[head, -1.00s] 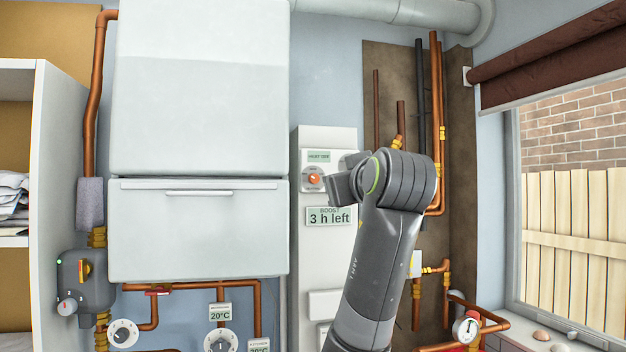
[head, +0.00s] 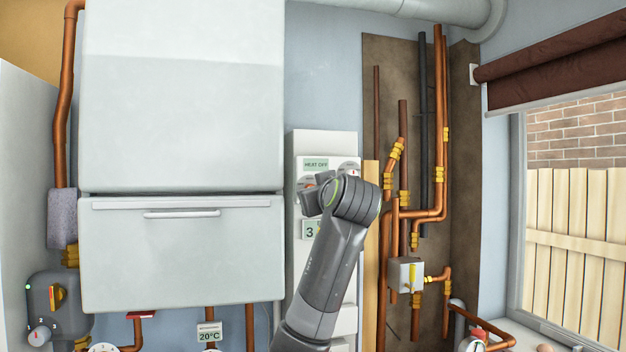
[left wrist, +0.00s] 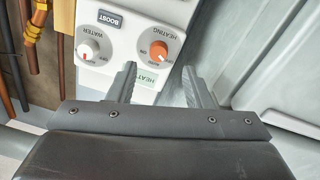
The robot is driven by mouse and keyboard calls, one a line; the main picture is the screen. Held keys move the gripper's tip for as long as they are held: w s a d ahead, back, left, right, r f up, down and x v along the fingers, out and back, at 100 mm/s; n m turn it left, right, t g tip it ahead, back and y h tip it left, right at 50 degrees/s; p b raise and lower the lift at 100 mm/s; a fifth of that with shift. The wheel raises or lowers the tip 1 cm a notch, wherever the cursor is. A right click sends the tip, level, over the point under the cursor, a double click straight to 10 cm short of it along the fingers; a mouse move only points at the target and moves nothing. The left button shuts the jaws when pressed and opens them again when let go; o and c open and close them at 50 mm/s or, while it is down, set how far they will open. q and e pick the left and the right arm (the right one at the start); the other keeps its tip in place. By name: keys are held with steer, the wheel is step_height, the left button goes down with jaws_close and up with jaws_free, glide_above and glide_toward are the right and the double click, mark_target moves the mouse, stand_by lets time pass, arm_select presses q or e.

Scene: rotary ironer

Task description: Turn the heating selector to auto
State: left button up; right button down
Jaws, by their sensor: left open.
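The heating selector is a round orange-red knob (left wrist: 158,50) on a white control panel (head: 325,144). It shows clearly, upside down, in the left wrist view. In the head view my gripper hides most of it. The panel's small green display (head: 316,164) reads HEAT OFF. My left gripper (left wrist: 160,80) is open and empty, its two fingers pointing at the panel. The knob appears beyond and between the fingertips, apart from them. In the head view the left gripper (head: 314,190) overlaps the heating dial. My right gripper is not in view.
The white water knob (left wrist: 88,52) is beside the heating selector, with a BOOST label (left wrist: 109,19) between them. A large white cabinet (head: 182,250) stands close on the left. Copper pipes (head: 440,130) and a grey valve box (head: 405,273) are on the right.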

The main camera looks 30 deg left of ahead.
arm_select(q)
steer(key=p+x, duration=0.3)
steer(key=x, duration=0.3)
steer(key=shift+d, duration=0.1)
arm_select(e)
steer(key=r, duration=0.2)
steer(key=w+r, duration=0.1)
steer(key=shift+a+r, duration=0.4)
arm_select(q)
steer(key=shift+r, duration=0.1)
steer(key=shift+c, duration=0.4)
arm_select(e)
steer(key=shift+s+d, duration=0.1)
arm_select(q)
steer(key=c, duration=0.9)
